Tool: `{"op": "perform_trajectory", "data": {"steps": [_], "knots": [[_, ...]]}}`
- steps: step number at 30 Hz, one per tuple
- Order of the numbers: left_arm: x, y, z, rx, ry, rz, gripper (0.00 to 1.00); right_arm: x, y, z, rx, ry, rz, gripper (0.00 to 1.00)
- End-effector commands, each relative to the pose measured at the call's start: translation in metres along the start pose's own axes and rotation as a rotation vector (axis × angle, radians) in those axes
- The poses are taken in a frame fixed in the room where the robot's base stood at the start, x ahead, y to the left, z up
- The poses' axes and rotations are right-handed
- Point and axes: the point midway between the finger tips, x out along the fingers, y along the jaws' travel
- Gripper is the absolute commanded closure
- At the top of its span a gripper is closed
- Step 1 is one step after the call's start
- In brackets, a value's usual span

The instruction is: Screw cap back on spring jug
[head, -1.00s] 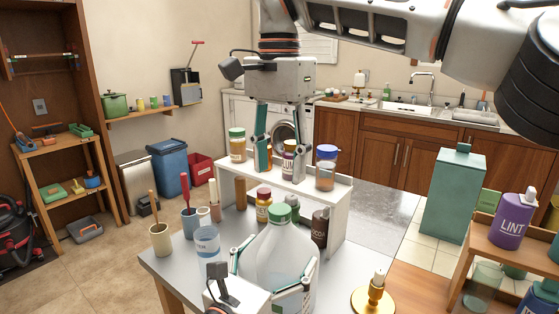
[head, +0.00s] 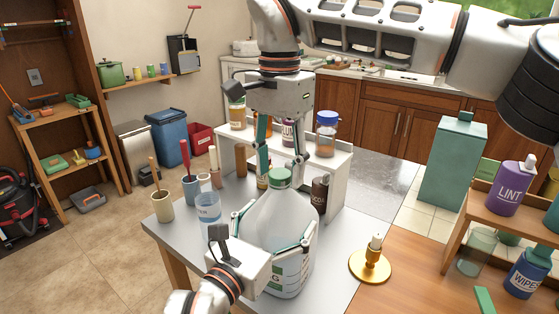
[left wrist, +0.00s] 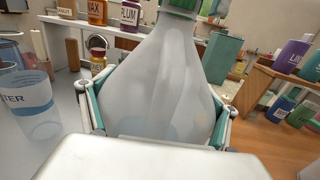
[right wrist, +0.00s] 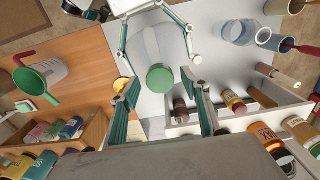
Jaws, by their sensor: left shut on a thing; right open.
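The spring jug (head: 278,232) is a large clear, whitish jug standing upright on the grey table. The green cap (head: 280,178) sits on top of its neck; I cannot tell how tightly. My left gripper (head: 271,232) is shut around the jug's body, with fingers on both sides, as the left wrist view (left wrist: 155,108) shows. My right gripper (head: 281,160) points down over the jug with its fingers apart and empty. In the right wrist view the cap (right wrist: 160,79) lies between and slightly beyond the open fingertips (right wrist: 162,97).
A white shelf (head: 329,180) with several jars stands close behind the jug. A blue-banded cup (head: 207,210) and a tool holder (head: 191,188) stand left. A brass candle holder (head: 370,265) stands right. A wooden rack with a purple LINT bottle (head: 509,190) is far right.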

Motion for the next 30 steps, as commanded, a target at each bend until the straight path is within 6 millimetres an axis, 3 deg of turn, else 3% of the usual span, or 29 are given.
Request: {"op": "perform_trajectory", "data": {"steps": [2, 3, 7, 8, 17, 30], "knots": [[0.0002, -0.0003, -0.0061, -0.003, 0.012, -0.001, 0.71, 0.0011, -0.0001, -0.0002, 0.000, -0.001, 0.001, 0.54], [0.0002, -0.0003, -0.0061, -0.003, 0.012, -0.001, 0.71, 0.0011, -0.0001, -0.0002, 0.000, -0.001, 0.001, 0.59], [0.0002, -0.0003, -0.0062, -0.003, 0.012, -0.001, 0.71, 0.0011, 0.0000, -0.0002, 0.000, -0.001, 0.001, 0.93], [0.0002, -0.0003, -0.0062, -0.003, 0.012, -0.001, 0.71, 0.0011, 0.0000, -0.0002, 0.000, -0.001, 0.001, 0.97], [0.0002, -0.0003, -0.0064, -0.003, 0.013, -0.001, 0.71, 0.0011, -0.0001, -0.0004, 0.069, -0.001, 0.001, 0.97], [0.0002, -0.0001, -0.0067, -0.004, 0.013, 0.000, 0.71, 0.0017, 0.0000, -0.0006, 0.822, 0.000, 0.001, 0.97]]}}
